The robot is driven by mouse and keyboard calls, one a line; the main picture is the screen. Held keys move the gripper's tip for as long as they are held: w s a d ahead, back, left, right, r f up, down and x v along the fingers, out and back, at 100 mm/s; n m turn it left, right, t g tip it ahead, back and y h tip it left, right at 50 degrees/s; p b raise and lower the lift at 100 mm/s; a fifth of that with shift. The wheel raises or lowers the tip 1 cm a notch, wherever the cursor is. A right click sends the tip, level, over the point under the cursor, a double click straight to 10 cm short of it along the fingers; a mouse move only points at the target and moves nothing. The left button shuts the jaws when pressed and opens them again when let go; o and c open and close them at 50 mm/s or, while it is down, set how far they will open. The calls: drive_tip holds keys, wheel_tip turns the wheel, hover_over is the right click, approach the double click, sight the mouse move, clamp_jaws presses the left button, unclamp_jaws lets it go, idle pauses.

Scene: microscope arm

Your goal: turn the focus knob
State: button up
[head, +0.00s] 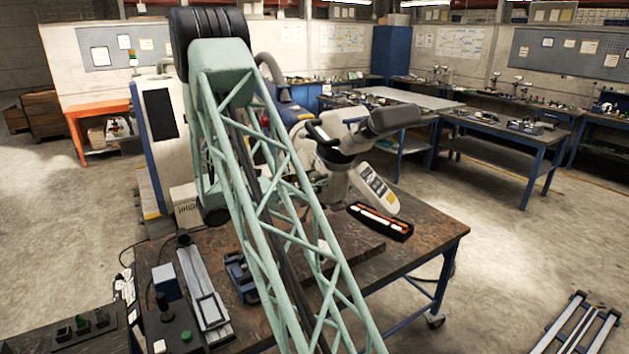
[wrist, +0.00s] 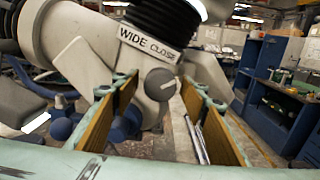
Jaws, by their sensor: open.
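A white microscope (head: 345,165) with dark eyepieces stands on the workbench in the head view. In the wrist view its pale body (wrist: 80,38) fills the upper left. A round grey knob (wrist: 160,84) with a light pointer line sits below a "WIDE CLOSE" label (wrist: 147,44); I take it for the focus knob. My gripper (wrist: 159,92) is open, its two ochre-padded fingers to the left and right of the knob. I cannot tell whether either finger touches it. In the head view my gripper is hidden.
Blue rounded parts (wrist: 62,128) lie left of my fingers in the wrist view. Other benches (head: 500,125) stand farther back, with open floor between.

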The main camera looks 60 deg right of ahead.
drive_tip(key=shift+c, duration=0.5)
drive_tip(key=c, duration=0.7)
drive_tip(key=shift+n+p, duration=0.3)
drive_tip(key=shift+p, duration=0.1)
drive_tip(key=shift+c, duration=0.2)
drive_tip(key=n+p, duration=0.2)
drive_tip(key=shift+r+n+p, duration=0.15)
drive_tip(key=shift+n+p, duration=0.25)
drive_tip(key=shift+s+n+p, duration=0.1)
drive_tip(key=shift+n+p, duration=1.35)
drive_tip(key=shift+n, duration=0.35)
drive_tip(key=o, duration=0.8)
drive_tip(key=shift+o, duration=0.2)
